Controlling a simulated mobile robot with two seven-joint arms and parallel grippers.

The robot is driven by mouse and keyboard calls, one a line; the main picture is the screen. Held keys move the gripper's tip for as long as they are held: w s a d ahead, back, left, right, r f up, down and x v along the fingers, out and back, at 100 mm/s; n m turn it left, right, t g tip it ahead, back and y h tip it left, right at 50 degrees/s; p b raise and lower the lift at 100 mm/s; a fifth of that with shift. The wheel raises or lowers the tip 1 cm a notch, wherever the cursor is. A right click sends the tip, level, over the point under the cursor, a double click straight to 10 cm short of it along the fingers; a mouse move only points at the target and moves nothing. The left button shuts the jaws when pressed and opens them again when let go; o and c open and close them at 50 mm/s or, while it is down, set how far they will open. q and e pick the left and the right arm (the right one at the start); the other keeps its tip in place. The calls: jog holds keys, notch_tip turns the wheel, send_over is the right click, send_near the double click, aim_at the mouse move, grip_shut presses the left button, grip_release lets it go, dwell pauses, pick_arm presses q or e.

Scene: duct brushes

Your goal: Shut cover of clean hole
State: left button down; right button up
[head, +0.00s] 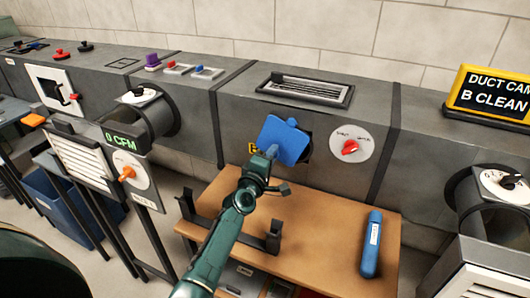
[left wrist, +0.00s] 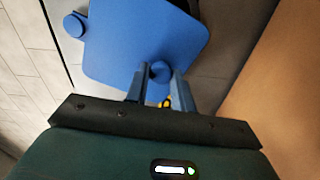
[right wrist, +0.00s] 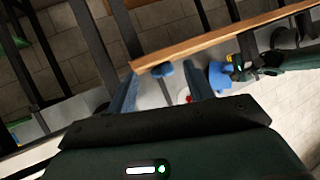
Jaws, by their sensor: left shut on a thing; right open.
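The blue cover (head: 287,142) is a flat square plate. It stands tilted in front of a dark round hole (head: 307,148) in the grey duct, and part of the hole shows at its right. My left gripper (head: 272,153) is shut on the cover's small blue knob. In the left wrist view the knob (left wrist: 160,72) sits between the two fingers at the edge of the cover (left wrist: 140,40). The cover (right wrist: 219,76) also shows in the right wrist view. My right gripper (right wrist: 165,85) is open, with nothing seen held between its fingers; it is not in the head view.
A wooden table (head: 325,225) stands below the hole with a blue cylinder (head: 372,245) and a dark bracket (head: 188,207) on it. A white dial with a red knob (head: 350,147) is right of the hole. A yellow-framed sign (head: 490,95) stands on the duct.

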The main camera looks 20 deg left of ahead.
pick_arm(q)
jog(key=shift+d+f+n, duration=0.25)
jog(key=shift+d+n, duration=1.05)
jog(key=shift+n, duration=0.1)
jog(key=c, duration=1.2)
grip_release()
jog(key=shift+s+f, duration=0.1)
